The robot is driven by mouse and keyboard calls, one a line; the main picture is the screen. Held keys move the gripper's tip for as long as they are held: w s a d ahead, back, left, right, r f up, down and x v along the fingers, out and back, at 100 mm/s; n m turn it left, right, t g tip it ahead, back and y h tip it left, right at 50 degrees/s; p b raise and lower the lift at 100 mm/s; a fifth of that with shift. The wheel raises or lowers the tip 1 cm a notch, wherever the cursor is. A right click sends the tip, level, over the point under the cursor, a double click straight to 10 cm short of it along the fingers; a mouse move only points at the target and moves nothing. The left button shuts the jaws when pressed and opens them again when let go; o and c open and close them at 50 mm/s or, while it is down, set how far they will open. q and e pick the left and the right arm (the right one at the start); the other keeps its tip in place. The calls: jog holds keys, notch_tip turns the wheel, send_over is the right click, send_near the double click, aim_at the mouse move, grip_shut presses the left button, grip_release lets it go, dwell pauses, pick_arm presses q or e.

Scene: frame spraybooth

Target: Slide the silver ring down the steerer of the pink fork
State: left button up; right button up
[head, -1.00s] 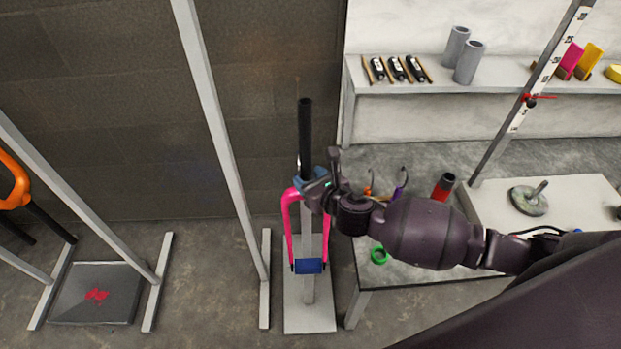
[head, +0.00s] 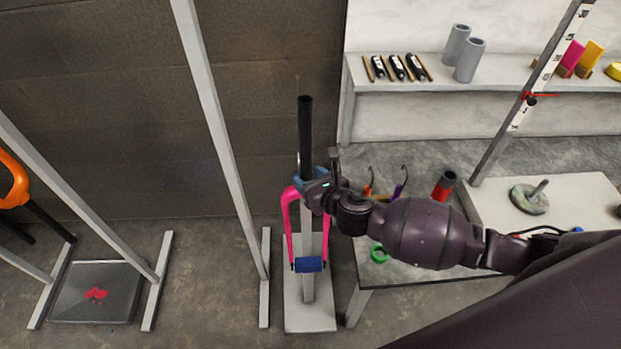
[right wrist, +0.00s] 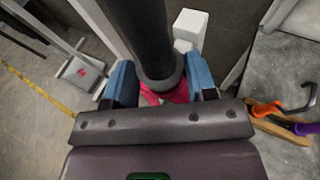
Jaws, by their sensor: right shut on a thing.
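The pink fork (head: 287,218) stands upright in a stand. Its long black steerer (head: 305,122) points up. My right gripper (head: 304,185) comes in from the right at the foot of the steerer, just above the pink crown. In the right wrist view its blue fingertips (right wrist: 162,84) lie on either side of the steerer. They are shut on the ring (right wrist: 161,83), a dark grey-looking collar around the steerer. A little pink of the fork (right wrist: 178,96) shows just below it. In the head view the fingers mostly hide the ring. My left gripper is not in view.
A grey table (head: 395,272) with a green ring (head: 379,254), hooks and a red-black cylinder (head: 443,186) stands right of the fork. Grey uprights (head: 222,130) stand to the left. A shelf (head: 480,87) with tubes is at the back. An orange frame part (head: 15,182) hangs far left.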

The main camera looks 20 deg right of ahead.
jog(key=o, duration=1)
jog(key=shift+o, duration=0.2)
